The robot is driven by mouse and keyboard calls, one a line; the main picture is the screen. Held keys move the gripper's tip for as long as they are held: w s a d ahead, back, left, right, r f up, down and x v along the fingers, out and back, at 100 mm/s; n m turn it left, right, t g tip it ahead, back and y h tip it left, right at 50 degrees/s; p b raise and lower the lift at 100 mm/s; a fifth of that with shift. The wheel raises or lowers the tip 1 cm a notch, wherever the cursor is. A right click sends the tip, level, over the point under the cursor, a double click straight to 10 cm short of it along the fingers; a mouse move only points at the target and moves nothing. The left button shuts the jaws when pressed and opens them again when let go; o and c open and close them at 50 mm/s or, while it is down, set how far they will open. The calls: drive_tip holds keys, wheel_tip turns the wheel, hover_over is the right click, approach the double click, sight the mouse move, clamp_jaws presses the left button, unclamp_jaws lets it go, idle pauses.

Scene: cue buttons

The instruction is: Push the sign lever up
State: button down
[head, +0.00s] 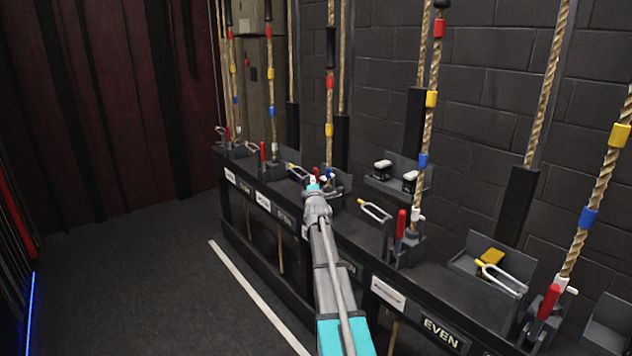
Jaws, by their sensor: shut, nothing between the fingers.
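Several red-handled levers stand in a row along a dark rail: one at the near right (548,302), one at the middle right (401,223), one farther back (263,152) and one at the far end. Another red tip (315,171) shows just beyond my gripper. I cannot read which lever is marked as the sign lever. My arm reaches forward from the bottom, and my gripper (314,184) is shut and empty at the rail, close to that red tip. Whether it touches the lever is hidden by the gripper and wrist.
Ropes with red, yellow and blue bands rise from the rail (455,282). Front plates include one reading EVEN (440,332). A brick wall stands behind; the floor (150,270) at left is clear.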

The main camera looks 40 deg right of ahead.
drive_tip(key=shift+w+r, duration=0.1)
drive_tip(key=shift+w, duration=0.15)
drive_tip(key=shift+a, duration=0.2)
drive_tip(key=s+a, duration=0.9)
drive_tip(key=shift+s+a, duration=0.15)
drive_tip(key=shift+s, duration=0.15)
idle(0.6)
